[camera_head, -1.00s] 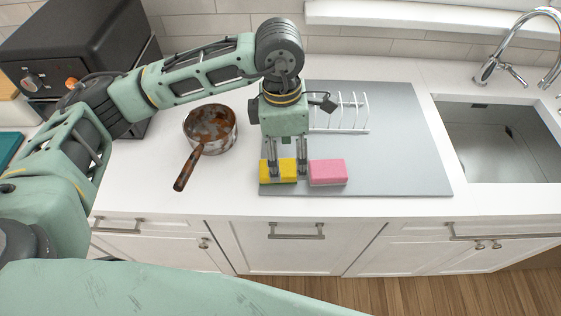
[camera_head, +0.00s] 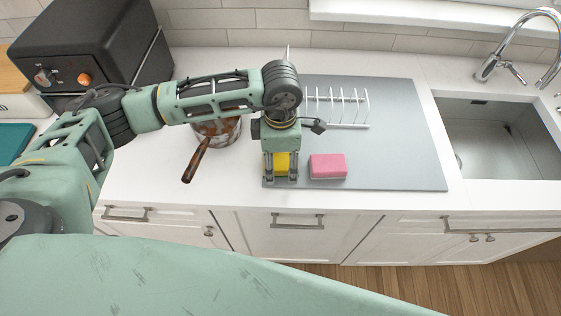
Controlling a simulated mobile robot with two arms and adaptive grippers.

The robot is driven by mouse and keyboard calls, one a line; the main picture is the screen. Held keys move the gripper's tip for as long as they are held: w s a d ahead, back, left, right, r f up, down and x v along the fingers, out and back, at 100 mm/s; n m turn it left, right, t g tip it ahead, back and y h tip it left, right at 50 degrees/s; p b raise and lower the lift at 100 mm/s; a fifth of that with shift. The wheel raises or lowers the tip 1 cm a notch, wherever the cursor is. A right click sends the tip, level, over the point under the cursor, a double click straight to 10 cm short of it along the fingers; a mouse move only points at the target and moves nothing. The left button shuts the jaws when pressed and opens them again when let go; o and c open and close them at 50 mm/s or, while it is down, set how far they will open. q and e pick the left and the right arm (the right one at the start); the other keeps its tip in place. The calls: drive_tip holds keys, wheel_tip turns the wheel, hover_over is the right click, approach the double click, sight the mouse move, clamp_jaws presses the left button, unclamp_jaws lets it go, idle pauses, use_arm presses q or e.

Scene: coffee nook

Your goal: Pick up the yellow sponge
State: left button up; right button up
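The yellow sponge (camera_head: 281,164) is at the front left corner of the grey mat, between the two fingers of my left gripper (camera_head: 281,176). My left gripper points down, with one finger at each side of the sponge. The fingers hide the sponge's ends, and the gripper body hides its back. I cannot tell whether the fingers press on it or whether it is clear of the mat. My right gripper is not in view.
A pink sponge (camera_head: 328,166) lies just right of my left gripper on the grey mat (camera_head: 400,150). A white rack (camera_head: 345,108) stands behind. A rusty saucepan (camera_head: 196,158) is to the left, partly behind my arm. A sink (camera_head: 497,145) is at the right.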

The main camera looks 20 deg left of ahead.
sight(285, 160)
use_arm(q)
drive_tip(key=c, duration=0.8)
drive_tip(key=shift+c, duration=0.2)
drive_tip(key=shift+w+r+b, duration=0.1)
drive_tip(key=shift+r+b, duration=0.2)
drive_tip(key=shift+r, duration=0.15)
drive_tip(key=r+b, duration=0.1)
drive_tip(key=d+r+b, duration=0.1)
drive_tip(key=r, duration=0.1)
drive_tip(key=shift+w+r, duration=0.15)
drive_tip(key=shift+r, duration=0.1)
drive_tip(key=w+d+r+b, duration=0.4)
drive_tip(key=d+r, duration=0.2)
drive_tip(key=d, duration=0.3)
drive_tip(key=shift+d+r, duration=0.35)
drive_tip(key=shift+d, duration=0.05)
drive_tip(key=shift+w, duration=0.1)
